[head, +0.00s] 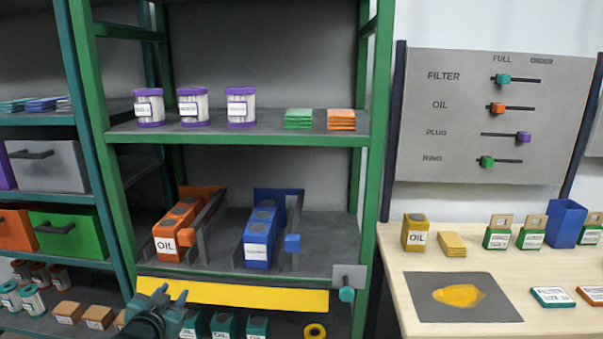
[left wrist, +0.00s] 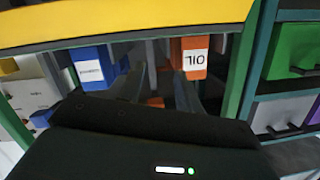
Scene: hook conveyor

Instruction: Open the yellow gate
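The yellow gate (head: 250,295) is a long flat bar across the front of the green shelf rack, below the shelf with the orange and blue boxes. In the left wrist view, which is upside down, the gate (left wrist: 140,22) crosses the top of the picture. A grey plate with a teal knob (head: 347,294) sits at the gate's right end. My left gripper (head: 170,293) is in front of the gate's left part, overlapping its lower edge. Its fingers (left wrist: 157,88) are apart with nothing between them; I cannot tell whether they touch the gate. My right gripper is not in view.
Orange OIL boxes (head: 176,230) and blue boxes (head: 261,235) stand in lanes above the gate. Teal boxes (head: 223,325) and a yellow ring (head: 315,331) sit below it. A wooden table (head: 395,265) with a grey mat (head: 490,308) stands at right.

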